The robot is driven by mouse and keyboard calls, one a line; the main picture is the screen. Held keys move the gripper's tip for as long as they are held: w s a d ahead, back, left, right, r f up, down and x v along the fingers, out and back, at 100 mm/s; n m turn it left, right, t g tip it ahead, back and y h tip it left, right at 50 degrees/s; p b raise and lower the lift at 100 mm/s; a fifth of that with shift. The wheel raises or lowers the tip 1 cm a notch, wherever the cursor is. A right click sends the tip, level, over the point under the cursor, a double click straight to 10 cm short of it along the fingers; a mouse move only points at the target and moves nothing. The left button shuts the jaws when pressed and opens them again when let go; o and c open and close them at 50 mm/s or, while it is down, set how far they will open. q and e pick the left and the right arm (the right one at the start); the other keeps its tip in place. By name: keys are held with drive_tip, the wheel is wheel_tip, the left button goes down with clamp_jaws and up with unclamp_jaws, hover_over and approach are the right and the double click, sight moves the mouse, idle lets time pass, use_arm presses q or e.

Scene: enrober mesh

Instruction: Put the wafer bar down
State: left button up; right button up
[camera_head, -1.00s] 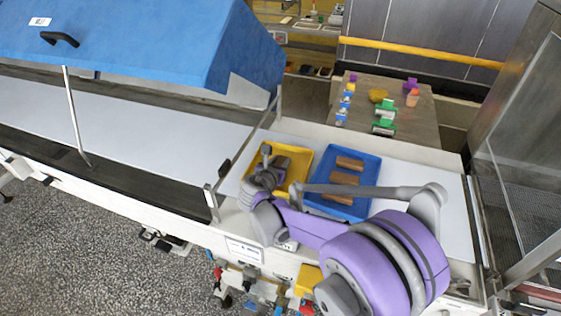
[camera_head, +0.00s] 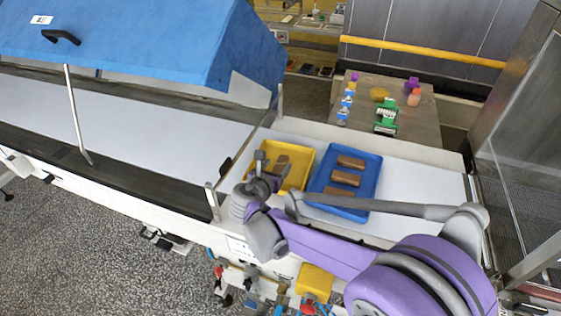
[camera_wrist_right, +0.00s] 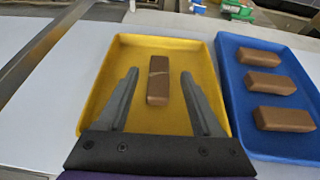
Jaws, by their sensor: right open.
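A brown wafer bar (camera_wrist_right: 158,80) lies in the yellow tray (camera_wrist_right: 205,62), lengthwise between the fingers of my right gripper in the right wrist view. A pale line crosses its top. My right gripper (camera_wrist_right: 158,82) is open, with a gap on each side of the bar. In the head view, my right gripper (camera_head: 270,168) is at the left part of the yellow tray (camera_head: 300,150), and the bar (camera_head: 282,164) shows just right of the fingers. Whether the bar touches the tray floor all along is hard to tell. My left gripper is not in view.
A blue tray (camera_head: 374,178) with three brown bars, one of them the middle bar (camera_wrist_right: 264,83), stands right of the yellow tray. White surface (camera_head: 420,185) lies free farther right. A blue hood (camera_head: 150,40) covers the belt at left. A wooden table (camera_head: 420,120) with small items stands behind.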

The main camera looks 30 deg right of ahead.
drive_tip(key=v, duration=0.6)
drive_tip(key=shift+s+a+r, duration=0.1)
drive_tip(key=shift+s+a, duration=0.05)
drive_tip(key=shift+s, duration=0.05)
